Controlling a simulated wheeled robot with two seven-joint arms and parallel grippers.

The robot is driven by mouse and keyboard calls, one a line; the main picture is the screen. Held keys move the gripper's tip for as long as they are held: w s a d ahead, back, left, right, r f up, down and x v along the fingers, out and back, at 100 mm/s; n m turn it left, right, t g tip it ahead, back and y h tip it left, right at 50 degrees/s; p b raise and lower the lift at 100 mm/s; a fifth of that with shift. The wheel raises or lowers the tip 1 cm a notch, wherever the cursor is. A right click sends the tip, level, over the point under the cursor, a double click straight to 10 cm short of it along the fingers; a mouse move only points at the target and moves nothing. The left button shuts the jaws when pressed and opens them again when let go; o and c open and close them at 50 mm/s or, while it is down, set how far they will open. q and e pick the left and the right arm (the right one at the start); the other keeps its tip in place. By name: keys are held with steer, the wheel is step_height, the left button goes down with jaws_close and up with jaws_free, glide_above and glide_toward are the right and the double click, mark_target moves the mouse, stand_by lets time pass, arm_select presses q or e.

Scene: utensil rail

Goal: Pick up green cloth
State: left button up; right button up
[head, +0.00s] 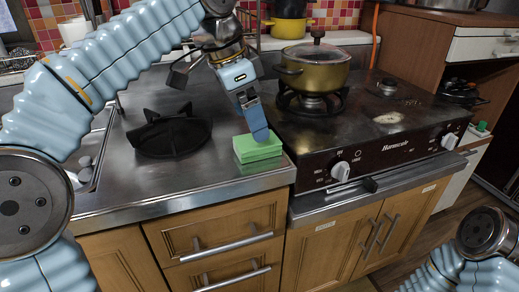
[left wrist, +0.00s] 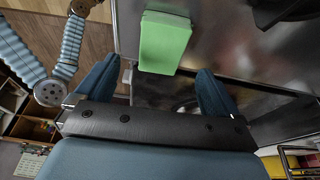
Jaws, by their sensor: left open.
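The green cloth (head: 258,149) looks like a folded, flat block and lies near the front edge of the steel counter, left of the stove. My left gripper (head: 259,128) points down just over it, with a blue finger overlapping its top edge in the head view. In the left wrist view, the cloth (left wrist: 163,42) shows between and beyond the two spread fingers of the open, empty left gripper (left wrist: 160,70). Whether a finger touches the cloth I cannot tell. My right gripper is not in view; only part of that arm shows.
A black burner grate (head: 170,133) sits on the counter left of the cloth. The stove (head: 375,145) stands right of it, with an olive lidded pot (head: 314,70) on its back burner. Drawers (head: 215,235) are below the counter's front edge.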

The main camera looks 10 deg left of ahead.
mark_target(257, 146)
arm_select(q)
steer(key=x, duration=0.2)
steer(key=b+x, duration=0.1)
steer(key=x, duration=0.2)
steer(key=shift+s+a+f, duration=0.1)
steer(key=shift+a+f, duration=0.05)
steer(key=shift+f, duration=0.2)
steer(key=c, duration=1.1)
